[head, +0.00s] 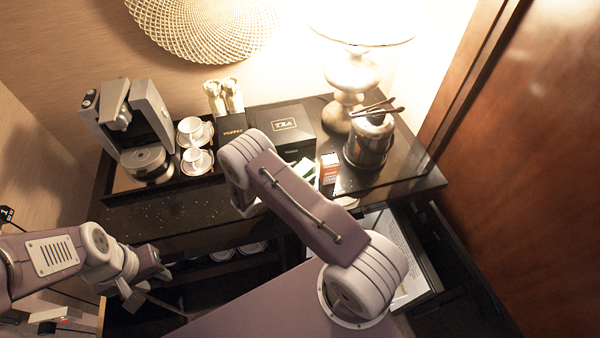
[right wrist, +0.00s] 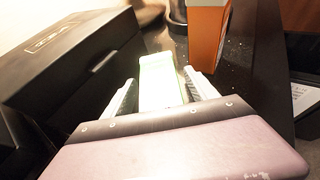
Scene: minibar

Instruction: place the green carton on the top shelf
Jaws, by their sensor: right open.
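The green carton (right wrist: 160,80) lies between the two fingers of my right gripper (right wrist: 160,98) in the right wrist view. The fingers are open on either side of it; whether they touch it cannot be told. In the head view a green and white piece of the carton (head: 304,168) shows on the black counter, beside my right arm, which hides most of my right gripper. My left gripper (head: 150,292) is low at the left, in front of the counter; its fingers are too unclear to read. The top shelf cannot be made out for certain.
An orange carton (head: 329,170) stands just right of the green one. A black tea box (head: 284,127) is close behind. An ice bucket with tongs (head: 368,142), a lamp (head: 350,80), a coffee machine (head: 135,130) and cups (head: 196,160) share the counter. Its front left is clear.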

